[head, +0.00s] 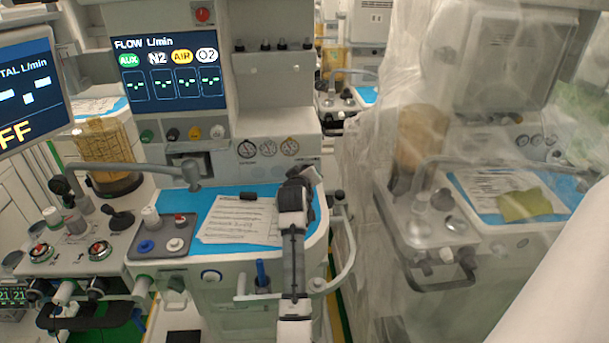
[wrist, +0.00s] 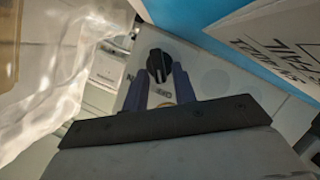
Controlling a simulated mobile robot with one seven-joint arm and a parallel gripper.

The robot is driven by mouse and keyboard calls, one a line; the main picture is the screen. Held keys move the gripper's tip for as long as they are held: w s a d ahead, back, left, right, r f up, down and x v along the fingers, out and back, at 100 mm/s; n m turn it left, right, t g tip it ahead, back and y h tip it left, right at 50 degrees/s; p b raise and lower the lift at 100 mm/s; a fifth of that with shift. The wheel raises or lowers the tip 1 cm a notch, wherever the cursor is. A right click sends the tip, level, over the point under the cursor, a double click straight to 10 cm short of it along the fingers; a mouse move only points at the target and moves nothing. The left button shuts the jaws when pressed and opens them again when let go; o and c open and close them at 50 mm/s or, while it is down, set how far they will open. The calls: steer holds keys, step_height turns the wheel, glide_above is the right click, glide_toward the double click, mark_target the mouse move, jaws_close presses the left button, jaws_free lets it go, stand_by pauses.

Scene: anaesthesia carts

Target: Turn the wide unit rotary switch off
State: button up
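A black rotary switch (wrist: 158,61) sits on a pale panel in the wrist view, with small lettering beside it that is only partly readable. My gripper (wrist: 161,73) is open, its two dark fingers pointing at the switch. The fingertips lie near either side of the knob; I cannot tell whether they touch it. In the head view my gripper (head: 303,180) is at the right end of the wide unit (head: 275,122), above its blue work surface (head: 262,196). The switch cannot be made out there, where my arm covers part of that area.
A printed sheet (head: 238,220) lies on the blue surface. A curved rail (head: 346,262) runs along the unit's right side. Clear plastic sheeting (head: 375,170) hangs over the right-hand cart. A box-like white object with lettering (wrist: 285,45) is close by at right in the wrist view.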

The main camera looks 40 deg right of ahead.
steer(key=shift+o, duration=0.5)
steer(key=b+v, duration=0.2)
steer(key=v, duration=1.1)
steer(key=shift+s+a+r+b, duration=0.15)
steer(key=shift+s+a+b, duration=0.15)
steer(key=shift+b, duration=0.05)
steer(key=shift+w, duration=0.1)
